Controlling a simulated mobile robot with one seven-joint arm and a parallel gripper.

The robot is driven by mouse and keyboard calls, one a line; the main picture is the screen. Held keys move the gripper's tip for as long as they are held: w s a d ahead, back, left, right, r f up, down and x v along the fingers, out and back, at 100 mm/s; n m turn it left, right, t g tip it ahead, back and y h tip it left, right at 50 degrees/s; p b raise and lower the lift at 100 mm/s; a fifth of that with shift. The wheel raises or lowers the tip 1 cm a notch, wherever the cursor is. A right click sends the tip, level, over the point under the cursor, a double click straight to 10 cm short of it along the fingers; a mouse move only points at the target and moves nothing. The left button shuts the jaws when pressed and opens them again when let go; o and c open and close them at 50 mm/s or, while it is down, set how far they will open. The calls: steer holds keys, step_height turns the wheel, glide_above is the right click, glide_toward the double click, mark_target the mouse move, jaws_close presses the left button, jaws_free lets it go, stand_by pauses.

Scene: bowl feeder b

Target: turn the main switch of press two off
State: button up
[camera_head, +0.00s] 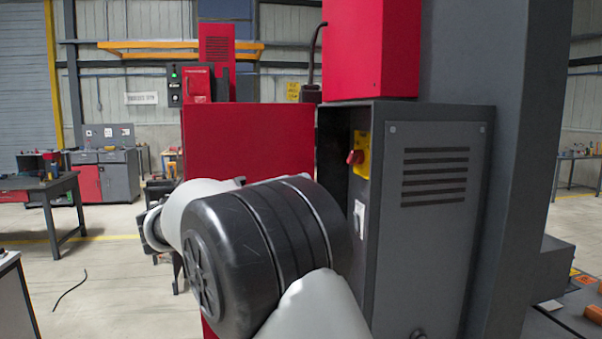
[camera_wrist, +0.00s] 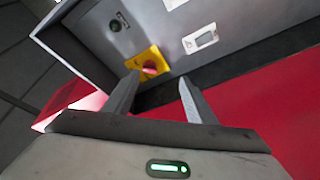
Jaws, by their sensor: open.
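The main switch is a red knob (camera_head: 356,157) on a yellow plate (camera_head: 363,150), set on the grey cabinet of the press in the head view. In the wrist view the red knob (camera_wrist: 151,69) and yellow plate (camera_wrist: 146,60) lie just beyond my gripper (camera_wrist: 158,82). My gripper is open, with nothing between its fingers. The left finger's tip appears close to the knob and overlaps the plate's edge; whether they touch I cannot tell. The knob's turn position is not clear. My gripper's fingers cannot be made out in the head view.
A white switch plate (camera_head: 359,219) sits below the main switch. A workbench (camera_head: 45,185) stands far left.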

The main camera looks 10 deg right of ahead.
steer(key=w+a+m+h, duration=0.1)
steer(key=a+h, duration=0.1)
glide_toward(350, 158)
steer(key=x, duration=0.9)
steer(key=shift+w+p, duration=0.15)
steer(key=shift+p, duration=0.25)
steer(key=c, duration=1)
steer(key=shift+c, duration=0.2)
